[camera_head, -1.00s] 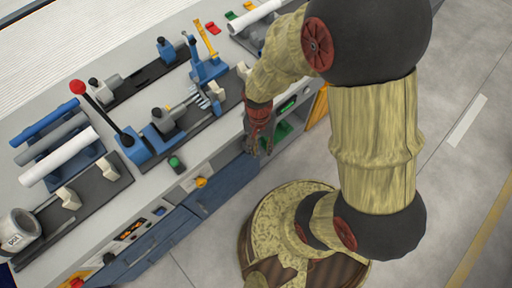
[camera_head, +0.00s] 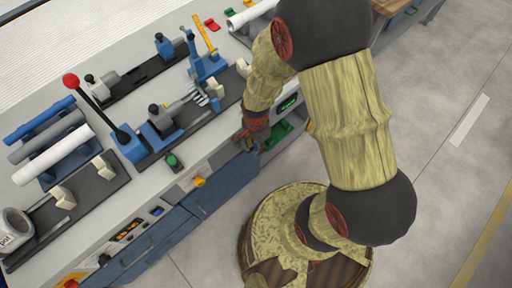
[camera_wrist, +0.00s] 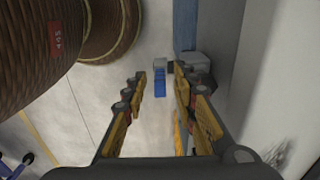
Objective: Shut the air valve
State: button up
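A small blue handle (camera_wrist: 160,86) on a grey metal fitting (camera_wrist: 194,62) shows in the wrist view, beside the bench's side; it looks like the air valve. In the head view, the valve is mostly hidden by my gripper, with only a bit of blue showing near the fingertips. My gripper (camera_wrist: 160,74) is open, one finger on each side of the blue handle in the picture. I cannot tell whether the fingers touch it. In the head view, my gripper (camera_head: 248,140) is at the bench's front edge.
The bench front has a yellow knob (camera_head: 199,181), blue drawers (camera_head: 222,187) and green bins (camera_head: 275,136) close to my gripper. A green button (camera_head: 173,162), a red-knobbed lever (camera_head: 71,80) and pipes (camera_head: 52,155) are on top. The floor to the right is clear.

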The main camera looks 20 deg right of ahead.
jog(key=shift+f, duration=0.4)
grip_shut()
dwell(0.8)
